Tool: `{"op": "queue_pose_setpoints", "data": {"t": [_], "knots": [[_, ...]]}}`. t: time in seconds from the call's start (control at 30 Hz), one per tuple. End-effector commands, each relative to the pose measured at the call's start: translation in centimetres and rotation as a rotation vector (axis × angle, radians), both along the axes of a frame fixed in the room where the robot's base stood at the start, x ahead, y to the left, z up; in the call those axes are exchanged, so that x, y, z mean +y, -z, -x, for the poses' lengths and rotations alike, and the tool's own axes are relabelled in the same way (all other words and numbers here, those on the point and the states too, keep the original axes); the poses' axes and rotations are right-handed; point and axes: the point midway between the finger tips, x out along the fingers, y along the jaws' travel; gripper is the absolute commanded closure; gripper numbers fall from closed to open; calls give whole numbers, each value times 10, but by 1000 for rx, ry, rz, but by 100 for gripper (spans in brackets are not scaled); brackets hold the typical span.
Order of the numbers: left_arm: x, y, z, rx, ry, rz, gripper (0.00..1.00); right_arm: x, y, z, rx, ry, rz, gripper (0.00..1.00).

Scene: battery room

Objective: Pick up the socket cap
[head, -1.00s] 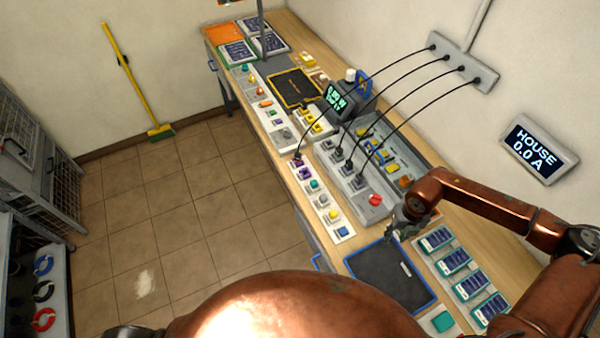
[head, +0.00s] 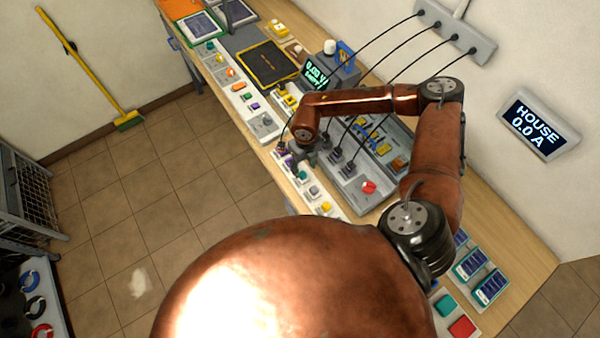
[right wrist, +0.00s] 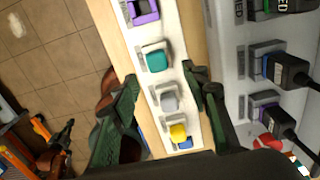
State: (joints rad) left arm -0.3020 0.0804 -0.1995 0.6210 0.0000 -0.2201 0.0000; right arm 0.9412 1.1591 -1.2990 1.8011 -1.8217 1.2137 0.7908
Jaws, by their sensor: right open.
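A white strip on the bench's front edge holds a row of small coloured pieces. My left gripper does not show.
A grey panel (head: 360,197) with black cable plugs and a red knob (head: 368,187) stands right beside the strip. Cables run from it to a wall socket bar (head: 455,35). Several blue-and-teal packs (head: 470,265) lie at the near right.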

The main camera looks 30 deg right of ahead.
Motion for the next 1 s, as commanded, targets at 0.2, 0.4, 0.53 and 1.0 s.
{"op": "queue_pose_setpoints", "data": {"t": [0.2, 0.4, 0.53, 1.0], "knots": [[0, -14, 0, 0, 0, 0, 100, 3, 29, -1, 2, -2, 0, 58], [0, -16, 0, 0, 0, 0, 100, 2, 47, -1, 2, -2, 0, 58], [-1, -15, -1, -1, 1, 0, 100, 2, 48, -1, 1, -2, 0, 58], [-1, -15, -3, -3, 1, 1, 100, 1, 48, -1, 1, 0, 0, 85]]}}
